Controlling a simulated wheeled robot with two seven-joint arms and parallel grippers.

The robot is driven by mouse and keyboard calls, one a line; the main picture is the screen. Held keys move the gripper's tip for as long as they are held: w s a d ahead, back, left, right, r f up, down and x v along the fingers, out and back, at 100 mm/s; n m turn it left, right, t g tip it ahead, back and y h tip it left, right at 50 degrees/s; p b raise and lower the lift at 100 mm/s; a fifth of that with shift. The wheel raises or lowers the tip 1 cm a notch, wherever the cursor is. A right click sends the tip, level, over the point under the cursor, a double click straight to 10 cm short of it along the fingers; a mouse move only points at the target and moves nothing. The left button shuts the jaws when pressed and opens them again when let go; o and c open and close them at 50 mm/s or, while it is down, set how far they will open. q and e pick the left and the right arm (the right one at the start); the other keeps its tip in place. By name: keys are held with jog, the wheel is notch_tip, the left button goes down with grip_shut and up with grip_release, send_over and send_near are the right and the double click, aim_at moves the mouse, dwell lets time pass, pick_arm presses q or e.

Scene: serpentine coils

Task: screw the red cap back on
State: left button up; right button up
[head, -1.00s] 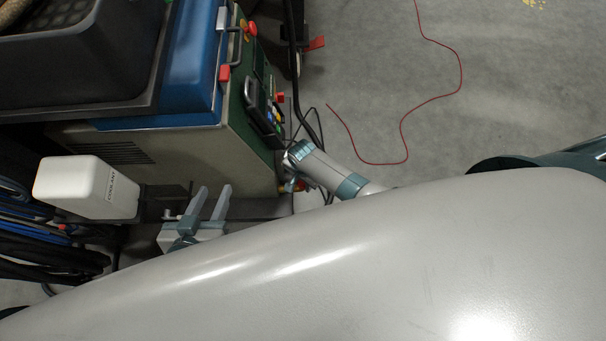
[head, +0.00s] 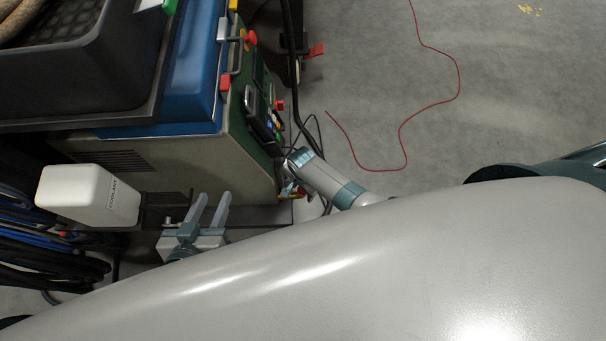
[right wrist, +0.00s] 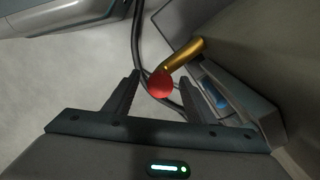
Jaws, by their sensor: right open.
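The red cap (right wrist: 160,85) shows in the right wrist view at the near end of a brass pipe (right wrist: 184,54). I cannot tell how firmly it sits on the pipe. My right gripper (right wrist: 154,88) is open, one finger on each side of the cap, with gaps visible on both sides. In the head view my right gripper (head: 288,178) is at the machine's lower right corner, and a small red and yellow part (head: 299,193) shows beside it. My left gripper (head: 213,197) is open and empty, in front of the machine's lower side.
The machine (head: 190,165) carries a control panel (head: 265,115) with red buttons. A white coolant container (head: 88,195) stands left of my left gripper. Dark cables hang near my right gripper. A red wire (head: 402,130) lies on open grey floor at the right.

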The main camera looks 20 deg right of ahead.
pick_arm(q)
notch_tip(320, 180, up, 4)
jog(key=p, duration=0.3)
jog(key=shift+p, duration=0.4)
pick_arm(e)
notch_tip(320, 180, up, 17)
pick_arm(q)
jog(key=shift+a, duration=0.1)
pick_arm(e)
jog(key=shift+s+d, duration=0.1)
